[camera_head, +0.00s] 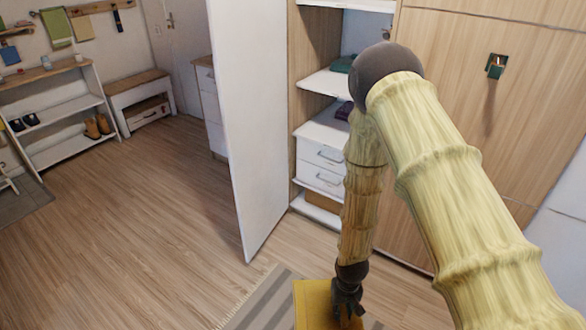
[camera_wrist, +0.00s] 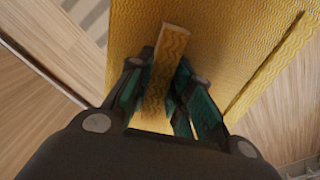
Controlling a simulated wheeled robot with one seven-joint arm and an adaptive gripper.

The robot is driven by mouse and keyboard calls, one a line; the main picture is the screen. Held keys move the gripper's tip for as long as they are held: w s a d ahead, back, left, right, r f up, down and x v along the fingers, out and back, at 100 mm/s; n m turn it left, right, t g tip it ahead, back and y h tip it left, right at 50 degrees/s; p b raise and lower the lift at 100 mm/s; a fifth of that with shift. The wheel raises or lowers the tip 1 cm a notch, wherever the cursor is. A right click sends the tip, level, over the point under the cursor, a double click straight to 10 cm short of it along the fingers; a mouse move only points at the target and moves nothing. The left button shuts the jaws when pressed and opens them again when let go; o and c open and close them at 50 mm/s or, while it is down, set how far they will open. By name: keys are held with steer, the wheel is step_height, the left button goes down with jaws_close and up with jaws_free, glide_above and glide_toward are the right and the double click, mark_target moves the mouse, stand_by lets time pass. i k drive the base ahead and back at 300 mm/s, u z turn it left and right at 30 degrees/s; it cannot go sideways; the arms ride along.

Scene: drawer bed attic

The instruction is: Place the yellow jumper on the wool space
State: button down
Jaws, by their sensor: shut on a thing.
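The yellow jumper (camera_head: 313,303) hangs low at the bottom of the head view, under my gripper (camera_head: 347,293). In the wrist view the jumper (camera_wrist: 225,40) is a folded, wavy-knit yellow piece filling the upper middle. My gripper (camera_wrist: 160,88) is shut on a raised fold of it, with the fold between the teal-lined fingers. An open wardrobe has shelves; a green folded item (camera_head: 343,64) lies on an upper shelf (camera_head: 326,84) and a dark purple one (camera_head: 343,111) on the shelf below. I cannot tell which spot is the wool space. My arm hides part of the shelves.
The white wardrobe door (camera_head: 250,130) stands open left of the shelves. White drawers (camera_head: 322,155) sit under the purple item's shelf. A striped rug (camera_head: 262,312) lies below. The wooden floor (camera_head: 140,220) to the left is clear.

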mark_target(336, 145)
steer(key=i, duration=1.7)
steer(key=z, duration=0.1)
